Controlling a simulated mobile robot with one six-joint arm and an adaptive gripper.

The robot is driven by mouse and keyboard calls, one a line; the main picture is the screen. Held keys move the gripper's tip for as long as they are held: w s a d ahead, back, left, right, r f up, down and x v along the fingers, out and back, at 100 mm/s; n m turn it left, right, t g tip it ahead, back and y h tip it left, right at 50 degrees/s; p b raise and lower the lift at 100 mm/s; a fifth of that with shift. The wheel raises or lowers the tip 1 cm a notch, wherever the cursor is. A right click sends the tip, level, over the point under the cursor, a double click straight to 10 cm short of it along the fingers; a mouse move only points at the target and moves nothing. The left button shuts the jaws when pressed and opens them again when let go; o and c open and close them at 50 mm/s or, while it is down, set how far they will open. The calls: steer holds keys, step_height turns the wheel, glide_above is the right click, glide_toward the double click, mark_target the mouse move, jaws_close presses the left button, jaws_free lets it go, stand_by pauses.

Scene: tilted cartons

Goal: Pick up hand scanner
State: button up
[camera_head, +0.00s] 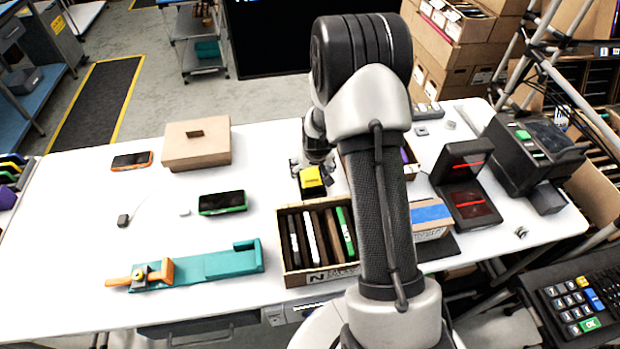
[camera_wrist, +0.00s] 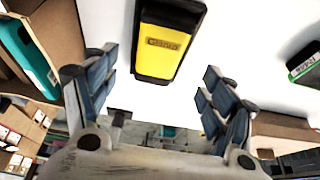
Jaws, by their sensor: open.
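The hand scanner (camera_head: 312,182) is a black and yellow device on the white table, just behind the carton of upright devices. In the wrist view the hand scanner (camera_wrist: 162,42) lies at top centre with its yellow face showing, and its upper end is cut off. My gripper (camera_head: 312,164) is at the scanner's far end, pointing down. In the wrist view my gripper (camera_wrist: 158,68) is open, with one finger on each side of the scanner's line and white table showing between. Nothing is held.
A carton (camera_head: 293,262) of upright devices stands in front of the scanner. My arm hides part of the table right of the carton. The table's left part has free room.

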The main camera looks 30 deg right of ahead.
mark_target(310, 173)
steer(key=b+x, duration=0.1)
steer(key=x, duration=0.4)
steer(key=shift+w+d+f, duration=0.1)
steer(key=shift+w+d, duration=0.1)
steer(key=shift+w, duration=0.05)
steer(key=shift+c, duration=0.3)
steer(key=c, duration=1)
